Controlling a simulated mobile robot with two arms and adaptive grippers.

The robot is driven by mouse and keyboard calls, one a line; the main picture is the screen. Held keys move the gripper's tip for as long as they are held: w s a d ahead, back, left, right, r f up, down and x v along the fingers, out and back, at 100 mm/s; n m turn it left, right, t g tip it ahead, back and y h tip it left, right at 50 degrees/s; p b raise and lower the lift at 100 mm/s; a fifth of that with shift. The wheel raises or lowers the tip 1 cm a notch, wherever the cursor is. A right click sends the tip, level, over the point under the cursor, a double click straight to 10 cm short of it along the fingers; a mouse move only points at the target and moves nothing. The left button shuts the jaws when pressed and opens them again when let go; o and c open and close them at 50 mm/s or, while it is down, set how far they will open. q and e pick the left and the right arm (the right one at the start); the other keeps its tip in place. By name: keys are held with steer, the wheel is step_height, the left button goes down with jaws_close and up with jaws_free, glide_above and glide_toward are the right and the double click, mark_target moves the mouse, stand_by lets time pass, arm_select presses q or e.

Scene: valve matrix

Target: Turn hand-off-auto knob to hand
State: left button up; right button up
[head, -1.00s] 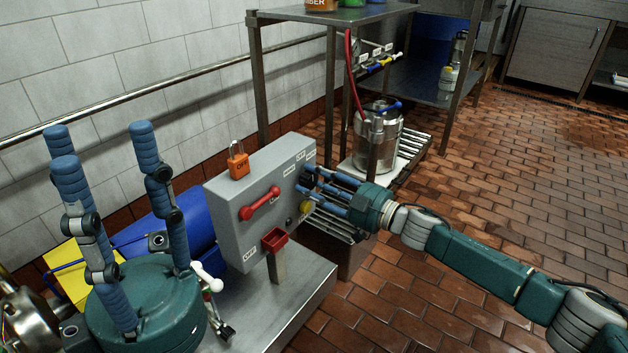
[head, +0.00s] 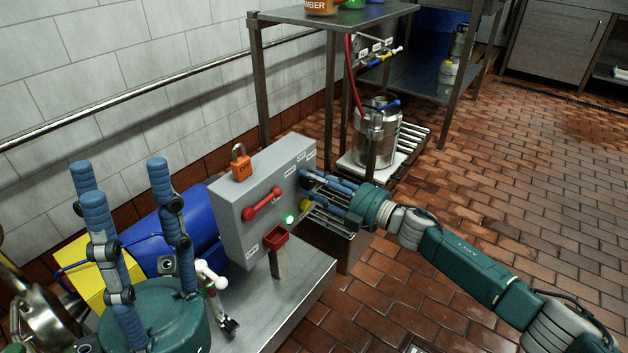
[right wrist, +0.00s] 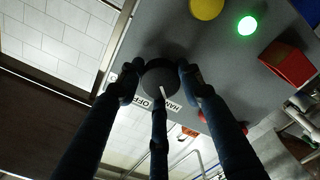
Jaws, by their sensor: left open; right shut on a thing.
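The hand-off-auto knob (right wrist: 158,74) is a dark round knob with a white pointer line, on the grey control box (head: 240,205). In the right wrist view the pointer line is toward the HAND label (right wrist: 172,105), beside the OFF label (right wrist: 146,103). My right gripper (right wrist: 160,84) is shut on the knob, with blue fingers on both sides of it. A green lamp (right wrist: 247,25) is lit, also in the head view (head: 289,219). My left gripper (head: 121,180) is open and empty at the left.
The box also carries a red lever (head: 262,204), a yellow button (right wrist: 207,8) and an orange padlock (head: 241,168) on top. A blue drum (head: 195,220) lies left; brick floor is open right.

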steer(key=shift+w+d+f+n, duration=0.1)
steer(key=shift+d+f+n, duration=0.1)
steer(key=shift+f+n, duration=0.15)
stand_by(0.3)
steer(key=o, duration=1.1)
steer(key=shift+o, duration=0.2)
steer(key=shift+r, duration=0.1)
steer(key=shift+r, duration=0.1)
steer(key=v, duration=1.2)
